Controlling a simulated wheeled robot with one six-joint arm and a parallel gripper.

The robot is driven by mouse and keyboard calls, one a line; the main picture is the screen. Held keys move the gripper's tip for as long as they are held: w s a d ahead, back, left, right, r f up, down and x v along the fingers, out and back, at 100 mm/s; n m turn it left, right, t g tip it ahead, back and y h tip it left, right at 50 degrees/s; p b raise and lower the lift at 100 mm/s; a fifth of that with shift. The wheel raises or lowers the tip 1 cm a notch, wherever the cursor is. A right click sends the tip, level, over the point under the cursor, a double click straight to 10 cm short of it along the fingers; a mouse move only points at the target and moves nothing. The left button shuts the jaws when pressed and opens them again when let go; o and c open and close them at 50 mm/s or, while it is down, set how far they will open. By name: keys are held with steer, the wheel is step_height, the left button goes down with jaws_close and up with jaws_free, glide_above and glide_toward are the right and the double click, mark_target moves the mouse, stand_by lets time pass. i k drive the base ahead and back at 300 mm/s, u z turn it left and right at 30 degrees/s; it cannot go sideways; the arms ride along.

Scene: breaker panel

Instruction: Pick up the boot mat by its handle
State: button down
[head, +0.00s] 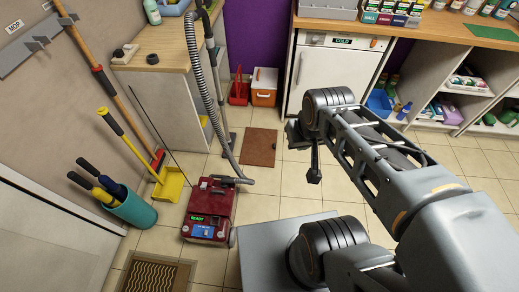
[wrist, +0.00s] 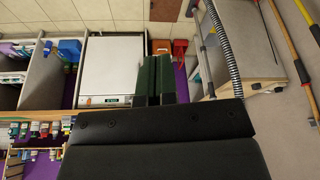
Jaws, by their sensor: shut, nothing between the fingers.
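Two flat mats lie on the tiled floor in the head view, and I cannot tell for sure which is the boot mat. One is a plain brown mat (head: 258,147) with a small dark mark near its right side. The other is a dark mat with yellow wavy lines and a beige border (head: 157,275), cut off by the bottom edge. No handle is clear on either. My gripper (head: 314,178) is shut and empty, above the floor to the right of the brown mat. Its fingers (wrist: 156,80) lie close together in the wrist view, where a brown mat (wrist: 165,10) shows at the top edge.
A red vacuum (head: 208,210) with a grey hose stands between the two mats. A yellow dustpan (head: 170,184) and a teal bin (head: 133,209) are left of it. An orange box (head: 264,88) and a white appliance (head: 330,78) stand behind.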

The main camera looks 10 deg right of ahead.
mark_target(258, 145)
steer(key=z, duration=0.35)
steer(key=k, duration=0.45)
steer(key=z, duration=0.8)
steer(key=i, duration=2.05)
steer(key=u, duration=1.6)
steer(key=i, duration=0.75)
steer(key=u, duration=0.65)
